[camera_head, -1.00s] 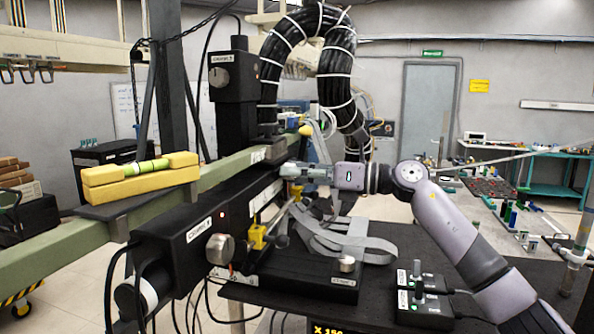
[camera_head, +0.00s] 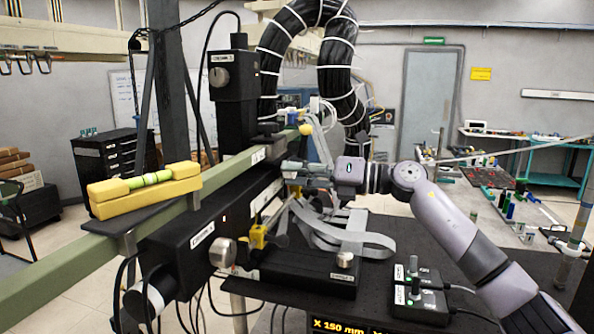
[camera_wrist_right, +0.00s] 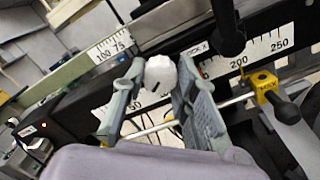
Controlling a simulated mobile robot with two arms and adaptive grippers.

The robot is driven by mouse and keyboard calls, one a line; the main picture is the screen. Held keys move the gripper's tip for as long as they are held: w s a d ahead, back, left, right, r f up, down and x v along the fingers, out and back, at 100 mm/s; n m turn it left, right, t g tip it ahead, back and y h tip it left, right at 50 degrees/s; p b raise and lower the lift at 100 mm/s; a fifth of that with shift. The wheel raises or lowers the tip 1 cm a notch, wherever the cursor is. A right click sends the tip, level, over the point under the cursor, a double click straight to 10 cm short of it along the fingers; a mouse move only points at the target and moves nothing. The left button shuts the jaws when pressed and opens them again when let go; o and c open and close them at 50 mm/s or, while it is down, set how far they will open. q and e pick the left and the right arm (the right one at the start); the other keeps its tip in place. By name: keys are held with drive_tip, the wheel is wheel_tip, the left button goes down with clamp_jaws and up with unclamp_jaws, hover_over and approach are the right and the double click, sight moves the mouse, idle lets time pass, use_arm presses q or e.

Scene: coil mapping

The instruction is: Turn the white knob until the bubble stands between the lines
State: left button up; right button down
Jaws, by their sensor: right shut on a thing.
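A yellow spirit level (camera_head: 112,205) with a green vial (camera_head: 150,180) lies on the long pale green beam (camera_head: 55,265) at the left of the head view. Its bubble and lines are too small to read. The white knob (camera_wrist_right: 161,76) shows in the right wrist view, with a dark mark on its face. My right gripper (camera_head: 290,171) is at the beam's mechanism, and in the wrist view its two fingers stand on either side of the knob, shut on it. In the head view the knob is hidden or too small to make out. My left gripper is out of view.
Ruler scales and a yellow clamp (camera_wrist_right: 264,86) on a rod lie close beside the fingers. A black column (camera_head: 235,100) and a thick cable bundle (camera_head: 338,85) stand behind. Two small control boxes (camera_head: 415,300) sit on the dark table at front right.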

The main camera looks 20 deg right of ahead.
drive_tip(key=c, duration=1.3)
unclamp_jaws()
drive_tip(key=shift+d, duration=0.1)
drive_tip(key=v, duration=1.2)
drive_tip(key=shift+f, duration=0.1)
